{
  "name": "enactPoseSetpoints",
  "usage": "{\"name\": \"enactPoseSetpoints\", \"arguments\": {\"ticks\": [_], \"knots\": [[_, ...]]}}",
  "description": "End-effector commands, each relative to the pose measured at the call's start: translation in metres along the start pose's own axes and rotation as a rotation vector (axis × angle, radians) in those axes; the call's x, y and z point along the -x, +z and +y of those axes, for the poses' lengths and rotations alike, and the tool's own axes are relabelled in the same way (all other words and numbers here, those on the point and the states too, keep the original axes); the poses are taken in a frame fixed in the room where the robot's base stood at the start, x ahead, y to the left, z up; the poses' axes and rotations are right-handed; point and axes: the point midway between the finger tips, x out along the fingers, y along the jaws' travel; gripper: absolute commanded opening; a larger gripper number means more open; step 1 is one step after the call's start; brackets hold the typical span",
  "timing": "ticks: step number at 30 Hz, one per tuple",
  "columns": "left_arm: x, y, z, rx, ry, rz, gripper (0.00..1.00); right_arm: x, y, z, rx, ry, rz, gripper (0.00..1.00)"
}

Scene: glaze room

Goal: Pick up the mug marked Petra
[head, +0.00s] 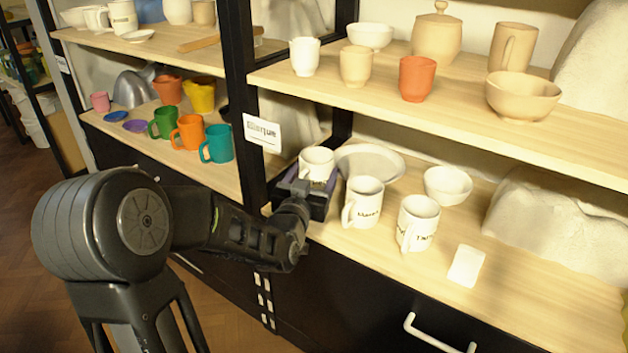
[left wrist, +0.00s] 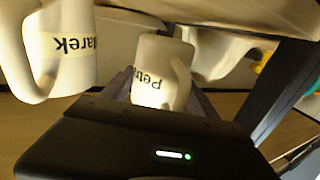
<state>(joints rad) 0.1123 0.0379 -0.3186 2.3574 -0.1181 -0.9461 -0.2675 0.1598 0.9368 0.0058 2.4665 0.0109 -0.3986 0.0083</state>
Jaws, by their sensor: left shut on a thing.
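The white mug marked Petra (left wrist: 160,72) is between the fingers of my left gripper (left wrist: 165,92) in the left wrist view. In the head view this mug (head: 317,163) is at the left end of the lower right shelf, beside the black post. My left gripper (head: 312,186) is shut on it; the gripper hides its lower part, so I cannot tell whether it touches the shelf. My right gripper is not in view.
A white mug marked Marek (head: 362,203) stands close to the right of the gripper. Another labelled white mug (head: 417,223) is beyond it. A shallow dish (head: 370,161) lies behind, with a white bowl (head: 447,185). The black post (head: 247,100) is close on the left.

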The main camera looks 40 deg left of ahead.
Motion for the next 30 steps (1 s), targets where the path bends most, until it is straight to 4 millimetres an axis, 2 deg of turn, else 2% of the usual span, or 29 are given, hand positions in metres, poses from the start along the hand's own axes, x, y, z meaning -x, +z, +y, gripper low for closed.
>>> {"name": "enactPoseSetpoints", "arguments": {"ticks": [1,3,9,13,30], "knots": [[0.0,-0.019,-0.001,0.002,-0.001,0.007,0.14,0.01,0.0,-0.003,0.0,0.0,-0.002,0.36],[0.0,-0.033,-0.002,0.001,-0.002,0.007,0.14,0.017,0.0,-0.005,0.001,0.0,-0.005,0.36],[0.0,-0.064,-0.002,0.001,-0.002,0.005,0.14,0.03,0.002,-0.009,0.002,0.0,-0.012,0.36],[0.0,-0.07,-0.002,0.0,-0.001,0.004,0.14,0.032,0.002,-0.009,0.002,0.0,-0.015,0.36],[0.0,-0.069,-0.002,0.0,-0.001,0.003,0.14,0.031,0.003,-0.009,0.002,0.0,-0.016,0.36]]}}
